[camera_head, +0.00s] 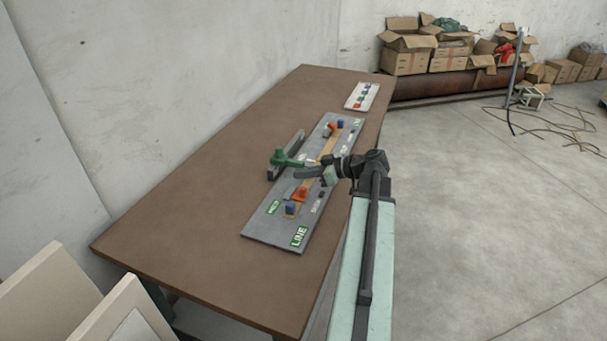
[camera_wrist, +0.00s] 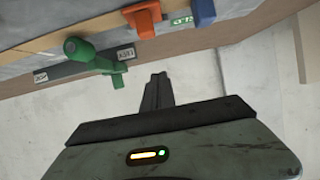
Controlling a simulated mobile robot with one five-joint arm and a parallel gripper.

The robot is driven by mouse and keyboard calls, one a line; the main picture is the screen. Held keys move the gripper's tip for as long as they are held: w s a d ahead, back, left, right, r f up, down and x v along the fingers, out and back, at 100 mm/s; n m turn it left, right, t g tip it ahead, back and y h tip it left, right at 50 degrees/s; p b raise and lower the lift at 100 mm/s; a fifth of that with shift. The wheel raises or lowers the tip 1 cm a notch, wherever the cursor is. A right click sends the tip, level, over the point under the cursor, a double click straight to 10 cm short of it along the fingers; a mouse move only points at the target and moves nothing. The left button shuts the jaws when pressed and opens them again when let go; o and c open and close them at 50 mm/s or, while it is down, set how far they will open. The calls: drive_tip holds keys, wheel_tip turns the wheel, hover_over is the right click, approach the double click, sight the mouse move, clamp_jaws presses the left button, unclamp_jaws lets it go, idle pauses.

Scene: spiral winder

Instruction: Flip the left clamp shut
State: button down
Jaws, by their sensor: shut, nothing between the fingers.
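On the long grey board (camera_head: 262,226) sit two orange clamps. The nearer orange clamp (camera_head: 299,195), further left in the picture, is beside a blue block (camera_head: 291,209). The farther orange clamp (camera_head: 330,129) has another blue block (camera_head: 340,123) by it. Whether either is open or shut is too small to tell. A green handle (camera_head: 286,158) lies across a grey rail. My gripper (camera_head: 298,172) is shut and empty, over the board just beside the handle. In the wrist view my gripper (camera_wrist: 158,80) is below an orange clamp (camera_wrist: 143,16), a blue block (camera_wrist: 203,12) and the green handle (camera_wrist: 84,52).
The board lies on a brown table (camera_head: 200,200) against a wall, with bare table to its left. A small white panel (camera_head: 362,96) lies at the far end.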

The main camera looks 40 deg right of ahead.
drive_tip(key=f+v, duration=0.1)
drive_tip(key=v, duration=0.9)
drive_tip(key=shift+s+d+f, duration=0.25)
drive_tip(key=shift+s+f, duration=0.1)
drive_tip(key=shift+f, duration=0.05)
